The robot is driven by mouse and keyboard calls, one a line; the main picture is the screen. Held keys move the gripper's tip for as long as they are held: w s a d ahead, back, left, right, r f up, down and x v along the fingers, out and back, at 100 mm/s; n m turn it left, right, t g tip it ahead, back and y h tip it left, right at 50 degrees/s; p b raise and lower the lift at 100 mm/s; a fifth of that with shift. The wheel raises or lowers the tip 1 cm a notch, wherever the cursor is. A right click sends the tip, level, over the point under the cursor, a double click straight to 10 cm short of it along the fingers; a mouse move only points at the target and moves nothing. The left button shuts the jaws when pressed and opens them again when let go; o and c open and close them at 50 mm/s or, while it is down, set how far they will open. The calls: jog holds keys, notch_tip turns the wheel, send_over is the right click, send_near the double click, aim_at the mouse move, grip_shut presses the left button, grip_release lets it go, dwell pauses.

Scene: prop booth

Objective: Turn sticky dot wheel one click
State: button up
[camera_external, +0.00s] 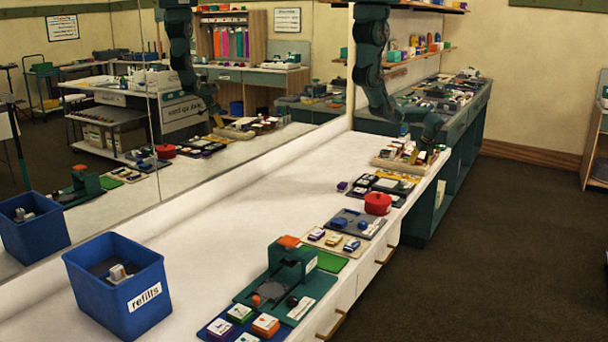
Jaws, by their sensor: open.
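My gripper (424,148) is small in view at the far end of the white counter, low over a pale tray (388,163) of small items. It is open; I cannot tell whether it touches anything there. I cannot pick out the sticky dot wheel with certainty. A green device (292,262) with an orange top stands at the near right of the counter, far from my gripper. A dark round disc (271,291) lies on its base, with a small orange piece and a black knob beside it.
A blue bin (118,300) labelled "refills" stands at the near left. A red lidded pot (377,203) and flat trays line the counter's right edge. Several coloured blocks sit on a blue tray (216,329). A mirror (235,160) runs along the left. The counter's middle is clear.

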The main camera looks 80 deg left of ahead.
jog(key=v, duration=1.1)
jog(key=shift+d+r, duration=0.2)
jog(key=shift+r, duration=0.15)
jog(key=w+d+r+m+t, duration=0.2)
jog(key=w+d+r+t, duration=0.3)
jog(key=r, duration=0.4)
jog(key=w+d+r+m+t, duration=0.2)
jog(key=w+d+r, duration=0.2)
jog(key=w+r, duration=0.4)
jog(key=w+d+r+m+t, duration=0.2)
jog(key=w+d+r+t, duration=0.25)
jog(key=r, duration=0.55)
jog(key=s+d+r+m+t+h, duration=0.2)
jog(key=s+d+r+m+t, duration=0.15)
jog(key=r, duration=0.65)
jog(key=s+d+r+m+t+h, duration=0.1)
jog(key=s+d+r+m+t, duration=0.3)
jog(key=r, duration=0.6)
jog(key=s+d+r+m+t+h, duration=0.2)
jog(key=r+m+t, duration=0.25)
jog(key=r, duration=0.55)
notch_tip(320, 180, up, 15)
jog(key=m+p, duration=0.1)
jog(key=p, duration=1.4)
jog(key=shift+w+a+g, duration=0.25)
jog(key=shift+w+g, duration=0.1)
jog(key=shift+g, duration=0.1)
